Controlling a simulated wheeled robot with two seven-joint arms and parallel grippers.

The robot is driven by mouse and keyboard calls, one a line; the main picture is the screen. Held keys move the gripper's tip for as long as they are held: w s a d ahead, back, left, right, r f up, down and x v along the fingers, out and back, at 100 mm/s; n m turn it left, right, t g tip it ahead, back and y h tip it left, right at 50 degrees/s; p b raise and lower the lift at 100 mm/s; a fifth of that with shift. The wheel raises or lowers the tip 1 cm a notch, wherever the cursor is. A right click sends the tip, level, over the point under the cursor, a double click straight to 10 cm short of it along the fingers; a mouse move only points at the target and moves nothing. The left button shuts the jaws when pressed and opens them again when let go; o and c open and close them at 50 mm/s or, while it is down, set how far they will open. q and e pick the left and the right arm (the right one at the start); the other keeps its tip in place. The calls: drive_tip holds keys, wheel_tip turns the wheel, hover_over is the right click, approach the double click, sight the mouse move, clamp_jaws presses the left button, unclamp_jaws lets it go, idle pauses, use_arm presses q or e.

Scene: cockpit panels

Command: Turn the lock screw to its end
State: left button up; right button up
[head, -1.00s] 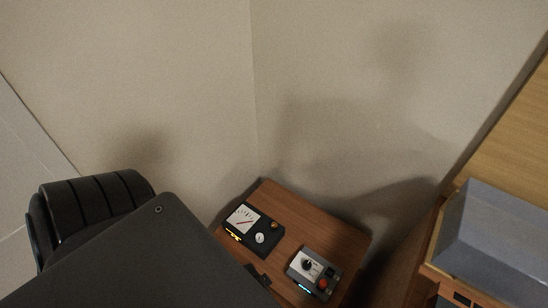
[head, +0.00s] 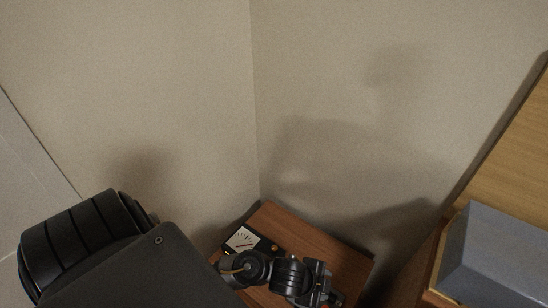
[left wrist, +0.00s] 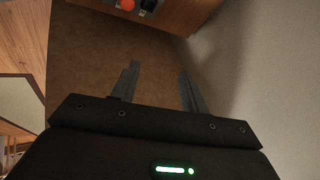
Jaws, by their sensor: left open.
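The dark meter panel (head: 243,240) with its white dial stands on the wooden table; my left arm covers its lower part. The grey control box is mostly hidden under my left gripper (head: 318,284) in the head view. In the left wrist view its edge shows at the top, with a red button (left wrist: 127,4) and a black part (left wrist: 149,5). My left gripper (left wrist: 158,78) is open, its two fingers apart with nothing between them. I cannot make out which part is the lock screw. My right gripper is not in view.
The wooden table (head: 322,246) stands in the corner against beige walls (head: 330,110). A grey block (head: 495,255) rests on wooden furniture to the right. In the left wrist view, brown floor (left wrist: 85,60) lies below the fingers.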

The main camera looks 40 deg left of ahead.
use_arm(q)
drive_tip(key=w+f+m, duration=0.3)
drive_tip(key=w+m, duration=0.1)
drive_tip(key=m, duration=0.1)
drive_tip(key=m+g+y, duration=0.3)
drive_tip(key=m+g, duration=0.3)
drive_tip(key=m, duration=0.1)
hover_over(274, 248)
wheel_tip(274, 248, down, 2)
wheel_tip(274, 248, down, 10)
drive_tip(key=shift+w+r+b, duration=0.1)
drive_tip(key=shift+b, duration=0.6)
drive_tip(key=shift+f, duration=0.55)
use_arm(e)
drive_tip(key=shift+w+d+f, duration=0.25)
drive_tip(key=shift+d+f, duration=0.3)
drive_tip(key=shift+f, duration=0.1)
